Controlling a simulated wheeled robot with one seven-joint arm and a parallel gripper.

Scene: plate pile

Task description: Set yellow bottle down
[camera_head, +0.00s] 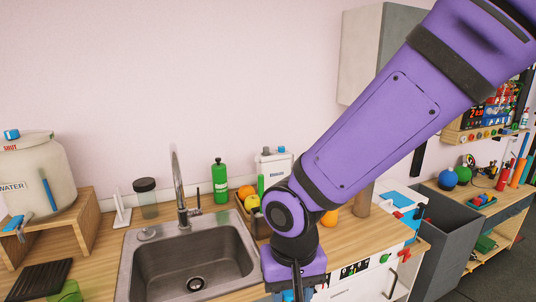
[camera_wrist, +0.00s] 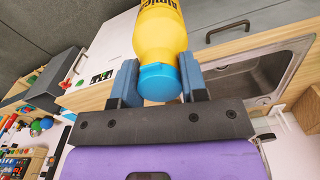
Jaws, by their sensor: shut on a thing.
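The yellow bottle (camera_wrist: 161,35) shows in the wrist view, with a blue cap (camera_wrist: 159,83) and dark lettering on its side. My gripper (camera_wrist: 159,80) is shut on it, with one blue-grey finger on each side near the cap end. The far end of the bottle is cut off by the top of the wrist view. In the head view my gripper (camera_head: 292,292) is at the bottom edge, in front of the counter, and the bottle is not visible there. I cannot tell whether the bottle touches anything.
The wooden counter (camera_head: 345,240) holds a metal sink (camera_head: 190,262), a tap (camera_head: 180,190), a green bottle (camera_head: 220,182) and a crate of fruit (camera_head: 257,226). A white water tank (camera_head: 40,165) stands at left. Bare counter shows right of my arm.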

